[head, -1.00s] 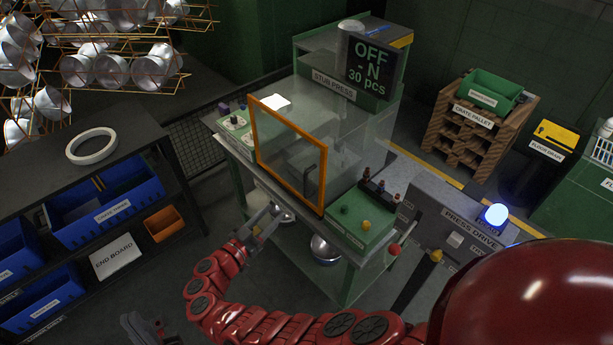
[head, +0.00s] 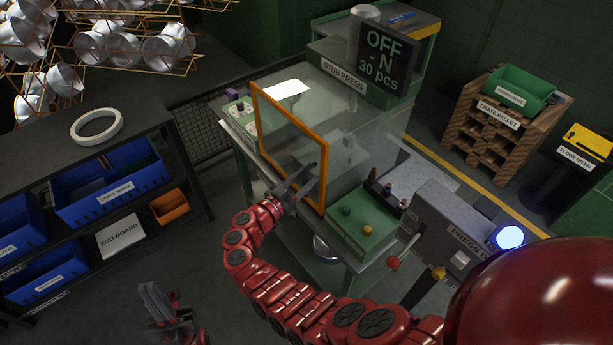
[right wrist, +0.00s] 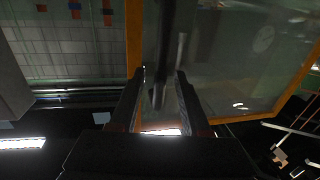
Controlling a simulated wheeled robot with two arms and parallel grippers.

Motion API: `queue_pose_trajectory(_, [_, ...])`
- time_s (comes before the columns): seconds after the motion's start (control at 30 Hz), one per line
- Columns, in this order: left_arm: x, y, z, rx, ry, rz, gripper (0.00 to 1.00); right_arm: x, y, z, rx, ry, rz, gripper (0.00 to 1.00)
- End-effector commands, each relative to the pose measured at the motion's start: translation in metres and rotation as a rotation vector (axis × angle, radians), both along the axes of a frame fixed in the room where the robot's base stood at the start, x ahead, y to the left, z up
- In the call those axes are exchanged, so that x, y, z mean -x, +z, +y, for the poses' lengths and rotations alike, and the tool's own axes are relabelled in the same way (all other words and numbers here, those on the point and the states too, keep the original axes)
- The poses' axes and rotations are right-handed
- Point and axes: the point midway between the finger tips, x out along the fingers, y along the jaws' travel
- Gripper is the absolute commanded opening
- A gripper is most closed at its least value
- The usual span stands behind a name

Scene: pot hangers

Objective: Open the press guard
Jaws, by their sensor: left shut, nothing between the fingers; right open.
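The press guard is a clear panel in an orange frame (head: 291,118), standing shut across the front of the stub press (head: 345,75). In the right wrist view its orange frame (right wrist: 134,35) borders the pane. A dark vertical bar, seemingly the guard handle (right wrist: 165,45), runs down between the fingertips there; contact cannot be told. My right gripper (head: 303,182) is open at the lower right part of the guard, in front of the pane, and hides the handle in the head view. It also shows in the right wrist view (right wrist: 162,80). My left gripper (head: 160,305) is shut and empty, low at the bottom left.
A green control box (head: 362,232) with a yellow button sits right of the guard. A red-knobbed lever (head: 392,263) and the grey press drive (head: 455,235) are farther right. A dark shelf with blue bins (head: 110,190) stands left. The floor between shelf and press is clear.

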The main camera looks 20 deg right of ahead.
Motion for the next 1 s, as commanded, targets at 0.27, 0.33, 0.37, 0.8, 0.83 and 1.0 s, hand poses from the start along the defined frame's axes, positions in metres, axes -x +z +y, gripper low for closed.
queue_pose_trajectory(0.27, [0.0000,0.0000,0.0000,0.000,0.000,0.000,0.00,0.0001,-0.0001,0.0000,0.000,0.000,0.000,0.24])
queue_pose_trajectory(0.33, [-0.0001,0.0000,0.0000,0.000,0.000,0.000,0.00,0.0001,-0.0001,-0.0001,0.000,0.000,0.000,0.11])
queue_pose_trajectory(0.37, [0.0000,0.0001,0.0000,0.000,0.000,0.000,0.00,0.0001,-0.0001,0.0000,0.000,0.000,0.000,0.06])
queue_pose_trajectory(0.8, [0.0000,0.0001,0.0000,0.000,0.000,0.000,0.00,0.0001,-0.0001,-0.0001,-0.001,0.000,-0.001,0.00])
queue_pose_trajectory(0.83, [0.0000,0.0001,0.0000,0.000,0.000,0.000,0.00,0.0001,-0.0001,-0.0001,-0.001,0.000,-0.001,0.00])
queue_pose_trajectory(1.0, [0.0000,0.0001,0.0000,0.000,0.000,0.000,0.00,0.0001,0.0000,-0.0001,-0.001,0.000,-0.001,0.00])
